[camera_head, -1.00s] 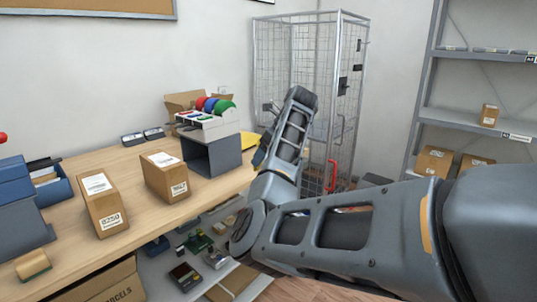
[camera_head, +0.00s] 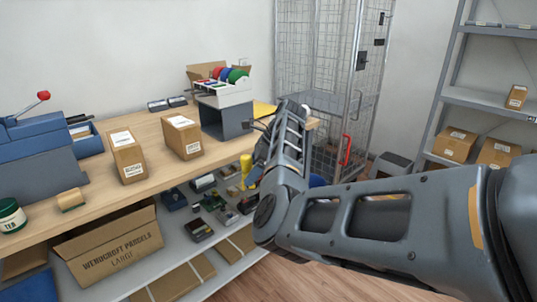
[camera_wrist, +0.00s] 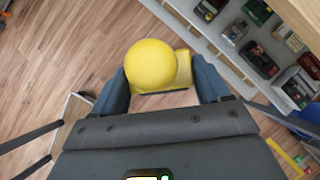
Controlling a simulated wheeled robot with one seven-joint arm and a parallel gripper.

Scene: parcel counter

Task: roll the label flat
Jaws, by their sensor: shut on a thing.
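My gripper (camera_wrist: 158,72) is shut on a yellow tool (camera_wrist: 151,66) with a round knob and a flat yellow part beside it. The wrist view shows it above the wooden floor, apart from any parcel. In the head view my forearm hides the gripper; a yellow shape (camera_head: 246,166) shows left of the forearm, and I cannot tell whether it is the held tool. Two brown parcels stand on the counter: the left parcel (camera_head: 127,160) and the right parcel (camera_head: 183,140). White labels show on both, including the left parcel's top label (camera_head: 122,139). Their flatness is too small to judge.
The wooden counter (camera_head: 105,205) carries a blue press (camera_head: 40,150), a small wooden block (camera_head: 71,199), a jar (camera_head: 11,216) and a grey stand (camera_head: 227,121). A lower shelf (camera_head: 190,262) holds devices and a large carton (camera_head: 110,247). A wire cage (camera_head: 325,90) stands behind.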

